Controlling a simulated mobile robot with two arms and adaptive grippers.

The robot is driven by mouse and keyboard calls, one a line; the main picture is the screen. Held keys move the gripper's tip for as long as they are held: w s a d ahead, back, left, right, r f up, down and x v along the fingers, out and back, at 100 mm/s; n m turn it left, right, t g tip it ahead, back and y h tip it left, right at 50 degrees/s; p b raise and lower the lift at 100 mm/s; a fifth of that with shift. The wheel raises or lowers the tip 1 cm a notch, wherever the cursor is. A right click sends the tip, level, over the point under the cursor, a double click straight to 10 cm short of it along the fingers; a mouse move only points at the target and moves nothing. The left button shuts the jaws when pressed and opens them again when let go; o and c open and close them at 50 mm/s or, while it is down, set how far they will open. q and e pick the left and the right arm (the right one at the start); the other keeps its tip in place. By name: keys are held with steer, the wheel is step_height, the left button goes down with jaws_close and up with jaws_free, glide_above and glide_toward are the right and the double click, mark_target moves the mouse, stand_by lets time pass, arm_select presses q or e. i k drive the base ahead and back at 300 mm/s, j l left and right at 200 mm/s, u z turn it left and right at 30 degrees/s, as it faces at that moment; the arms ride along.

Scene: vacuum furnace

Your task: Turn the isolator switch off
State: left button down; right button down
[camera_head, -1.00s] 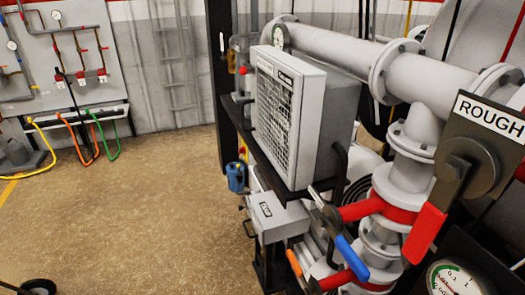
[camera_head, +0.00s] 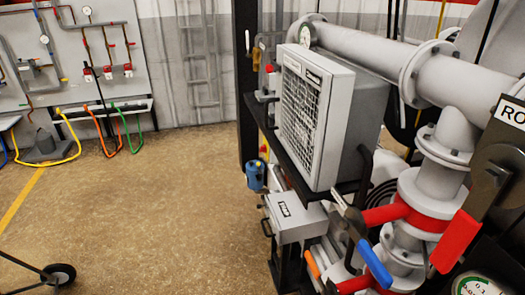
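I cannot pick out an isolator switch for certain. A small red and yellow part (camera_head: 263,151) shows at the edge of the dark post, left of the grey fan-grille unit (camera_head: 303,103); it is too small to identify. A small red knob (camera_head: 269,68) sits above it, behind the unit's left edge. A grey box (camera_head: 296,218) with a small dark label is mounted low in front of the unit. Neither of my grippers is in view.
Grey pipework (camera_head: 375,55) with a red lever (camera_head: 457,241) and a blue-handled lever (camera_head: 374,263) fills the right side. A hose panel (camera_head: 85,60) stands at the back left. A black wheel (camera_head: 61,274) is at bottom left. The brown floor (camera_head: 160,210) between is clear.

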mark_target(264, 149)
steer(key=i+j+z, duration=0.1)
steer(key=j, duration=0.25)
steer(key=i+j, duration=0.25)
steer(key=i+j+z, duration=0.15)
steer(key=j, duration=0.3)
steer(key=i+j+z, duration=0.3)
steer(key=i+j, duration=0.15)
steer(key=i+j+z, duration=0.2)
steer(key=j, duration=0.2)
steer(key=i+j+z, duration=0.15)
steer(key=j, duration=0.2)
steer(key=i+j+z, duration=0.3)
steer(key=j, duration=0.45)
steer(key=i+j+z, duration=0.2)
steer(key=j, duration=0.2)
